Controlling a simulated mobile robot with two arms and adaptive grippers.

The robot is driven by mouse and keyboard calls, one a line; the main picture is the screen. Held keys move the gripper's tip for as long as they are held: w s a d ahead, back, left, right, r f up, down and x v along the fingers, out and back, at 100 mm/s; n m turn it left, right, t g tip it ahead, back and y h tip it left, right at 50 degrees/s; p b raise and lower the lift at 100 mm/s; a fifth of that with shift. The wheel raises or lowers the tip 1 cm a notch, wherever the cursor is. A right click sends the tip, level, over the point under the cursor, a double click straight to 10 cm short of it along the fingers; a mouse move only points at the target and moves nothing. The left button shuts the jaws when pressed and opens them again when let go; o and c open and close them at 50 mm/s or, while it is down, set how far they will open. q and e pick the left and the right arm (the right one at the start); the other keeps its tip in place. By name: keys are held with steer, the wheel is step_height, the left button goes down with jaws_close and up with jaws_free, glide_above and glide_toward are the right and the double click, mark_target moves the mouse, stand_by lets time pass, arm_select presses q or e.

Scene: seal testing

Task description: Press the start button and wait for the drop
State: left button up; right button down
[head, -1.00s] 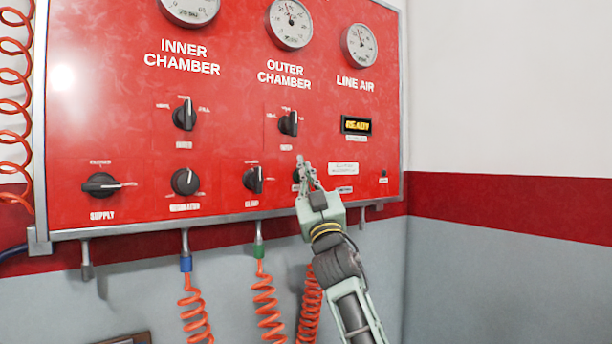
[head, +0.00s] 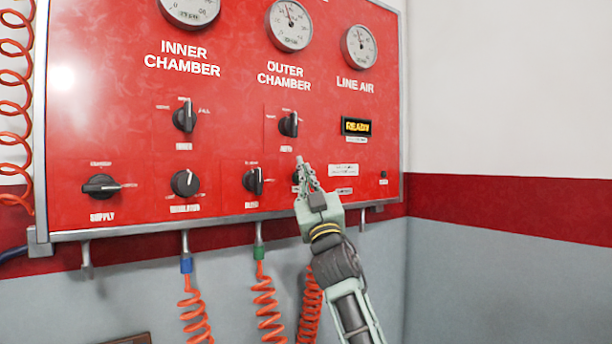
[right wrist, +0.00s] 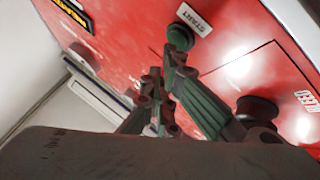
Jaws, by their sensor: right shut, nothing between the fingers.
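The start button is a round green button (right wrist: 180,37) beside a white START label (right wrist: 195,20) in the right wrist view. The amber display (head: 356,126) appears to read READY. My left gripper is not in view.
A dark knob (right wrist: 257,108) sits close beside the fingers in the right wrist view. Other black knobs, such as one (head: 253,180) left of the gripper, line the panel. Orange coiled hoses (head: 267,305) hang below. Free room lies right of the panel.

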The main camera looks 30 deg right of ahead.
steer(key=shift+w, duration=0.15)
stand_by(0.4)
steer(key=shift+w+a, duration=0.1)
steer(key=shift+w, duration=0.2)
steer(key=shift+s, duration=0.45)
steer(key=s, duration=0.6)
steer(key=shift+d, duration=0.3)
stand_by(1.0)
